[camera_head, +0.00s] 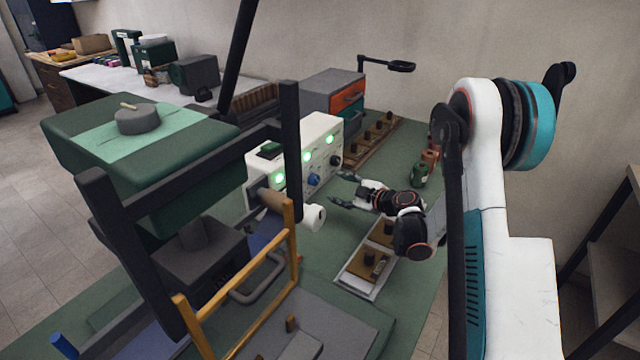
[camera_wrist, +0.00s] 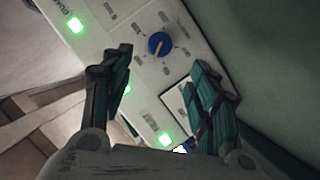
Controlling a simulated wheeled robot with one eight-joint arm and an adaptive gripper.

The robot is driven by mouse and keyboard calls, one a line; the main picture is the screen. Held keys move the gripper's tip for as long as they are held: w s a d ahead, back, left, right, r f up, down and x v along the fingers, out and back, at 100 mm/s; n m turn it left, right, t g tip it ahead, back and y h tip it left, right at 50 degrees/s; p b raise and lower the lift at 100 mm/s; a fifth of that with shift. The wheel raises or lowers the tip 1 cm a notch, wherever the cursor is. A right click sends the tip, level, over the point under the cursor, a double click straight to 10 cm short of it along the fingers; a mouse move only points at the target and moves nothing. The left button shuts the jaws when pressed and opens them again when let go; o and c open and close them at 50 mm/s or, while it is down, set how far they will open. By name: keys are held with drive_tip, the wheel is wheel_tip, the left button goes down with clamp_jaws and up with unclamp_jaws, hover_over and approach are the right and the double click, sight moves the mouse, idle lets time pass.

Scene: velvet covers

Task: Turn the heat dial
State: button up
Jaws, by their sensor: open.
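A white control box (camera_head: 322,141) with green lights stands on the green bench top. A round blue dial (camera_head: 314,180) with a pale pointer line sits on its front face; whether it is the heat dial cannot be read. In the wrist view the blue dial (camera_wrist: 159,44) lies between and beyond the fingertips. My gripper (camera_head: 338,187) is open and empty, just right of the box front, with its fingers pointing at the dial. In the wrist view my gripper (camera_wrist: 163,62) shows both fingers apart, neither visibly touching the dial.
A yellow-orange frame (camera_head: 235,300) and a dark upright post (camera_head: 290,150) stand in front and left. A white-ended roller (camera_head: 314,217) is below the box. A tray (camera_head: 352,283) lies below my gripper.

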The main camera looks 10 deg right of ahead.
sight(317, 181)
drive_tip(key=b+x, duration=0.2)
drive_tip(key=x, duration=0.9)
drive_tip(key=shift+s+b, duration=0.1)
drive_tip(key=shift+b, duration=0.2)
drive_tip(key=c, duration=1.1)
